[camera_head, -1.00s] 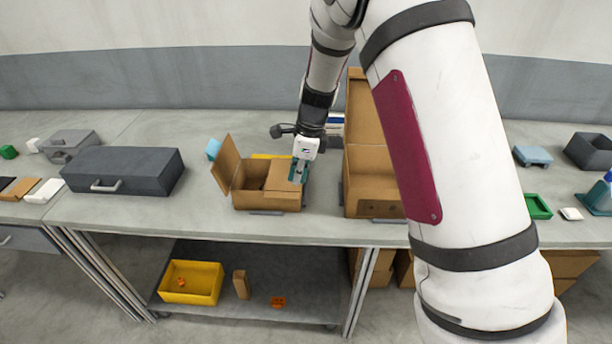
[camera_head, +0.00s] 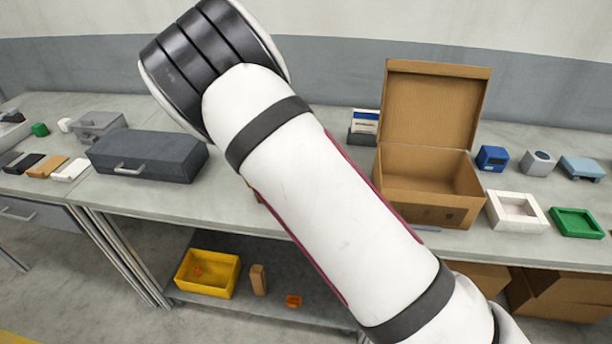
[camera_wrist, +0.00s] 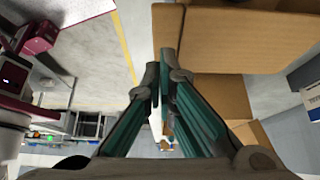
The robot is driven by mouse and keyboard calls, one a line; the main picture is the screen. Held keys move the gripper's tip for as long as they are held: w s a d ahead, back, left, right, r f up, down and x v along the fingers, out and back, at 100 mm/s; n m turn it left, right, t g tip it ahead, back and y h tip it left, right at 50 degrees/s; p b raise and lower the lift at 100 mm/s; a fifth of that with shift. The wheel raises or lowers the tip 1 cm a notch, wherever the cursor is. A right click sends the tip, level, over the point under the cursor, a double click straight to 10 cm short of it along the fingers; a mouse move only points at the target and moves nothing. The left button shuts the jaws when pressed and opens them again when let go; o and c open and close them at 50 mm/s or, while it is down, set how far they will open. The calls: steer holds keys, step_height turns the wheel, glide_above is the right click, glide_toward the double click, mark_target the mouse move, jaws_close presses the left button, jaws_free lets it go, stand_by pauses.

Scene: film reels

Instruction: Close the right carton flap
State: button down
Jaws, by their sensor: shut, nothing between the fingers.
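In the wrist view, my gripper (camera_wrist: 160,64) has its teal fingers together, with nothing between them. Brown cardboard panels (camera_wrist: 245,42) fill the upper right of that view, close beside the fingertips. More cardboard (camera_wrist: 225,95) shows lower, right of the fingers. I cannot tell which panel is the right flap, or whether the fingers touch it.
A larger open cardboard box (camera_head: 430,200) with its lid up stands right of my arm. A dark grey case (camera_head: 150,157) lies to the left. White (camera_head: 516,211) and green (camera_head: 576,222) trays sit at right. A yellow bin (camera_head: 207,274) is on the lower shelf.

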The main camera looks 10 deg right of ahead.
steer(key=shift+w+a+f, duration=0.1)
steer(key=shift+a+f, duration=0.25)
steer(key=shift+f, duration=0.15)
steer(key=shift+f+b, duration=0.1)
steer(key=shift+b, duration=0.2)
